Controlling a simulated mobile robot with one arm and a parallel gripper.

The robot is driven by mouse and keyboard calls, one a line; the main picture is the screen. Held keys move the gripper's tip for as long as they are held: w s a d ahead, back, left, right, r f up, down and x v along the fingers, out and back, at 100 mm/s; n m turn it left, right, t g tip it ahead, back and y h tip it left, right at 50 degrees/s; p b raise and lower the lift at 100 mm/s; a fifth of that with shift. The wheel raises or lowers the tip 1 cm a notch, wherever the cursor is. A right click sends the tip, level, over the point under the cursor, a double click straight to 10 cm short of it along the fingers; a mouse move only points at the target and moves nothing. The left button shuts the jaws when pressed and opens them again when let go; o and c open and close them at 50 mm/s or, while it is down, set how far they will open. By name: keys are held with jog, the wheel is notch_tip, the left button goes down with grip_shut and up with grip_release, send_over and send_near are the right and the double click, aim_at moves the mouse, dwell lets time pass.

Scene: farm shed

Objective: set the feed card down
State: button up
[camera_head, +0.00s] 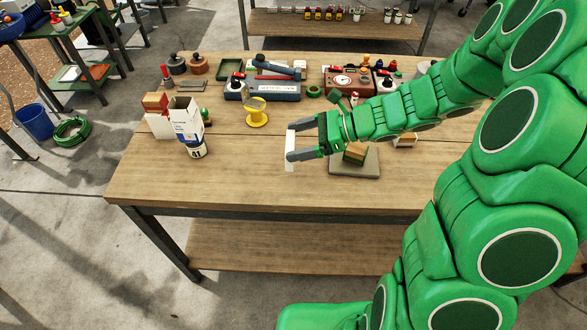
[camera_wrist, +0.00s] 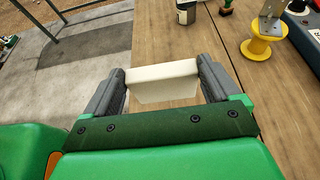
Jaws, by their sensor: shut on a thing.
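The feed card (camera_head: 290,152) is a plain white piece held upright between the fingers of my gripper (camera_head: 291,140). In the wrist view the pale card (camera_wrist: 162,78) spans the gap between both dark grey fingers of my gripper (camera_wrist: 163,88). My gripper is shut on it over the front middle of the wooden table (camera_head: 240,185). The card's lower edge looks close to the table top in the head view; I cannot tell whether it touches.
A yellow spool (camera_head: 257,113) stands behind the card. A white container marked 41 (camera_head: 195,150) and cartons stand left. A grey plate (camera_head: 368,163) with a brown-green block (camera_head: 355,153) lies right, under my arm. Tool boxes fill the back. The table's front left is clear.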

jog(key=shift+f, duration=3.65)
jog(key=shift+f, duration=0.15)
jog(key=o, duration=0.8)
jog(key=shift+c, duration=0.2)
jog(key=shift+d+r, duration=0.2)
jog(key=shift+r, duration=0.05)
jog(key=v, duration=1.1)
jog(key=shift+d, duration=0.3)
